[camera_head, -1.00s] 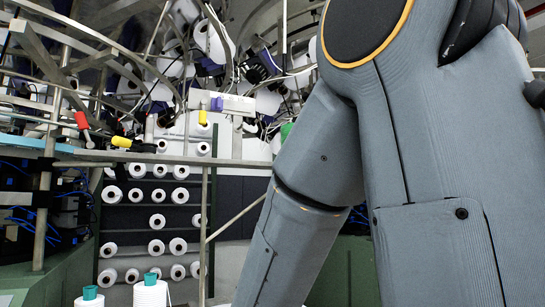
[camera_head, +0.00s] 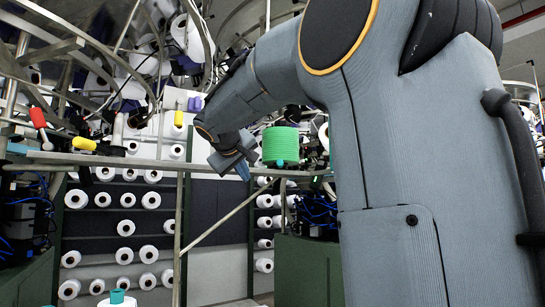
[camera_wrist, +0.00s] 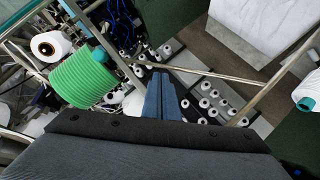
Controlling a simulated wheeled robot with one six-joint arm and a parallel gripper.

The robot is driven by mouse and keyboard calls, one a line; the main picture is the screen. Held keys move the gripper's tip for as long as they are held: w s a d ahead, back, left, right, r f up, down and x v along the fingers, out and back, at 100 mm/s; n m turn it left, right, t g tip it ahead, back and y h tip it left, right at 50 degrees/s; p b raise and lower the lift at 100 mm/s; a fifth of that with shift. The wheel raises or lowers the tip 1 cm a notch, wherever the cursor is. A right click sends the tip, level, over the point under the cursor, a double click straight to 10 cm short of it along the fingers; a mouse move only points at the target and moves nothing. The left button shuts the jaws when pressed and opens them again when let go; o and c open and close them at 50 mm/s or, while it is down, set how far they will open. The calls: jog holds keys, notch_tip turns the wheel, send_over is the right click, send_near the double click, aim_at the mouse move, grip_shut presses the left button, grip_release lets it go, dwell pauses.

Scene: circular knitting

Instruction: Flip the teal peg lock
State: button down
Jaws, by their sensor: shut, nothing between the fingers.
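Several teal caps show, and I cannot tell which one is the teal peg lock. In the head view one teal cap (camera_head: 117,296) tops a white spool at the bottom edge. A small teal piece (camera_head: 280,163) sits at the base of a green yarn spool (camera_head: 280,140). In the wrist view a teal-green cap (camera_wrist: 99,56) sits at the end of the green spool (camera_wrist: 82,80), and another teal cap (camera_wrist: 304,103) is on a white spool at the right edge. My gripper (camera_head: 244,172) is left of the green spool. Its blue fingers (camera_wrist: 160,76) are shut and empty.
Diagonal bars (camera_wrist: 195,74) cross below my fingers. My arm hides the right side.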

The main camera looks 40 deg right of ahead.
notch_tip(320, 180, up, 11)
jog(key=s+d+t+h, duration=0.1)
jog(key=s+d+h, duration=0.1)
jog(key=d, duration=0.1)
jog(key=m+p, duration=0.1)
jog(key=p, duration=0.3)
send_over(280, 164)
jog(key=w+a, duration=0.3)
jog(key=a, duration=0.1)
jog(key=f, duration=0.2)
jog(key=s+d+f, duration=0.1)
jog(key=d+f, duration=0.1)
jog(key=shift+s, duration=0.3)
jog(key=shift+a+p, duration=0.1)
jog(key=shift+p, duration=0.2)
